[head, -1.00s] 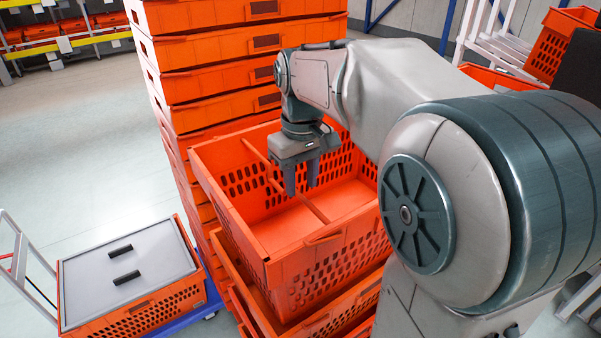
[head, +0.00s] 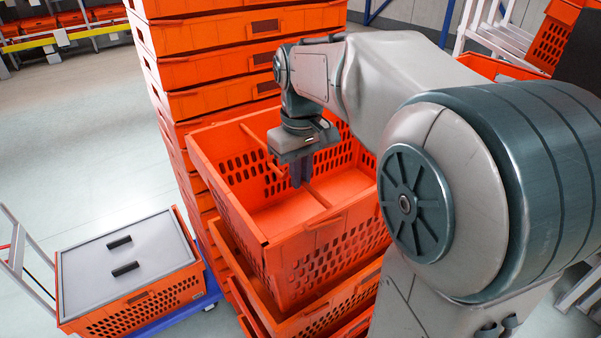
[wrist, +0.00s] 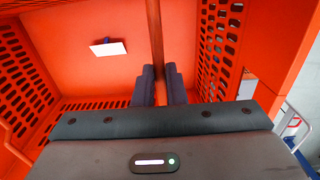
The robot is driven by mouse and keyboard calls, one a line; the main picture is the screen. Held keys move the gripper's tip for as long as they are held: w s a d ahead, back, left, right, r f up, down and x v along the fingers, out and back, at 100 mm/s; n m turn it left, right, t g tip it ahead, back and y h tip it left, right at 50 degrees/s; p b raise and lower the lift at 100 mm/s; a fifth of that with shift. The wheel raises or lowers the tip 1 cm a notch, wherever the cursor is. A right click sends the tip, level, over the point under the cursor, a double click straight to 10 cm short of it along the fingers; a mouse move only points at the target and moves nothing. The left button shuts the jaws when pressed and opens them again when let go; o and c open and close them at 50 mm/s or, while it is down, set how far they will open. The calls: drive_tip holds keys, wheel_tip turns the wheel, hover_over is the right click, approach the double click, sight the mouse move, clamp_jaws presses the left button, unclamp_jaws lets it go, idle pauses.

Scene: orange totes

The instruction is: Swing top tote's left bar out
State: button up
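The top tote (head: 228,200) is orange with slotted walls and stands open on a stack. A thin orange bar (head: 257,143) spans its opening from the back left to the front wall; it also shows in the wrist view (wrist: 155,30), running between my fingers. My gripper (head: 301,182) points down over the middle of the tote. Its two dark fingers (wrist: 160,85) are close together, one on each side of the bar, and look shut on it. The fingers hide the middle of the bar.
A tall stack of orange totes (head: 205,72) stands right behind the top tote. A grey-lidded tote (head: 128,262) with two black handles sits on a blue dolly at the lower left. A white label (wrist: 108,47) lies inside the tote. Floor at the left is clear.

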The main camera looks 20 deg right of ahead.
wheel_tip(320, 180, up, 2)
drive_tip(key=shift+r+p, duration=0.1)
drive_tip(key=shift+p, duration=0.6)
drive_tip(key=shift+s+a+r+p, duration=0.1)
drive_tip(key=shift+a+r+p, duration=0.05)
drive_tip(key=shift+r+p, duration=0.4)
drive_tip(key=shift+a+r+p, duration=0.15)
drive_tip(key=shift+r+p, duration=0.25)
drive_tip(key=shift+r, duration=0.25)
drive_tip(key=shift+f, duration=0.1)
drive_tip(key=shift+s+a+r+p, duration=0.15)
drive_tip(key=shift+a+r+p, duration=0.2)
drive_tip(key=shift+r, duration=0.2)
drive_tip(key=shift+s+a+r+p, duration=0.15)
drive_tip(key=shift+a+r+p, duration=0.05)
drive_tip(key=shift+a+r, duration=0.3)
